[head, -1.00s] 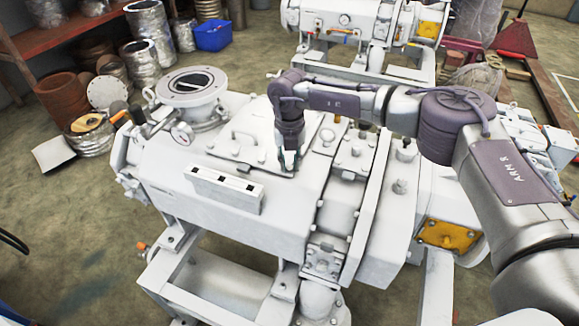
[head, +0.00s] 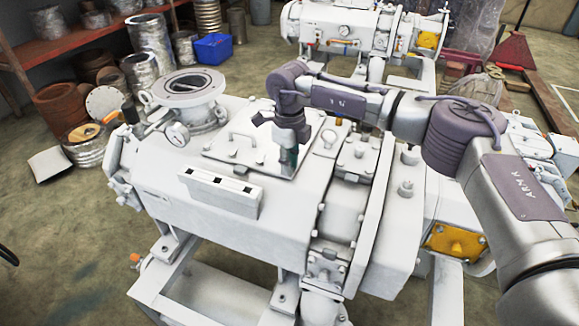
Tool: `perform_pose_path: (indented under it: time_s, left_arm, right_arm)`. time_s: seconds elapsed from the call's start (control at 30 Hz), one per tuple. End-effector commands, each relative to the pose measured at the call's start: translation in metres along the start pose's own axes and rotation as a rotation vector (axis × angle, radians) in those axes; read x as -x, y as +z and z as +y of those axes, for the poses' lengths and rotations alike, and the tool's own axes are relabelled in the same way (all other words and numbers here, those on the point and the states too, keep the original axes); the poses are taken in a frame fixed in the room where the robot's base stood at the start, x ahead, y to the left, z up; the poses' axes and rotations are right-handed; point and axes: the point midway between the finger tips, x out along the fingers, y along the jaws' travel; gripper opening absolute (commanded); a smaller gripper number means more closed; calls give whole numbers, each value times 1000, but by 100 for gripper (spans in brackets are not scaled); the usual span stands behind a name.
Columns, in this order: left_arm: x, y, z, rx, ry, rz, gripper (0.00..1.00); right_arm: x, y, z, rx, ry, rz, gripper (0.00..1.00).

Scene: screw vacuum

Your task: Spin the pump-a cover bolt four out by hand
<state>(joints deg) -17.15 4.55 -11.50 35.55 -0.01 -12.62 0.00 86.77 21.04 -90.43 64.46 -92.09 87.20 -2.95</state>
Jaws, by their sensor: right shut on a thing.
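Pump-a is the large white pump (head: 170,160) in the middle of the head view. Its flat cover plate (head: 240,150) lies on top, with a handle and bolts around its edge. My right gripper (head: 288,160) points straight down at the plate's right front corner. It is shut on the cover bolt there; the bolt itself is mostly hidden by the fingers, and I cannot tell how far it is out. My left gripper is not in view.
A white rack with dark slots (head: 220,191) sits on the pump's front edge, left of my gripper. A second pump (head: 345,45) stands behind.

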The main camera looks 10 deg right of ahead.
Motion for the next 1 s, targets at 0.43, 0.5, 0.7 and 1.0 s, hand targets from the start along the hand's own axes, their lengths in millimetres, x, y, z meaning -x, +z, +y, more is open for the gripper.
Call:
perform_pose_path:
  time_s: [0.43, 0.5, 0.7, 1.0]
  left_arm:
    - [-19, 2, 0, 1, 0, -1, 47]
    - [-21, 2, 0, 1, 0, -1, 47]
    - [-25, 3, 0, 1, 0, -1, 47]
    - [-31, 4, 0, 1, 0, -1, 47]
  right_arm:
    - [-4, -1, 1, 424, 4, 3, 0]
    - [-4, -1, 1, 490, 4, 3, 0]
    - [-5, -1, 1, 680, 5, 5, 0]
    - [-5, -1, 2, 966, 7, 4, 0]
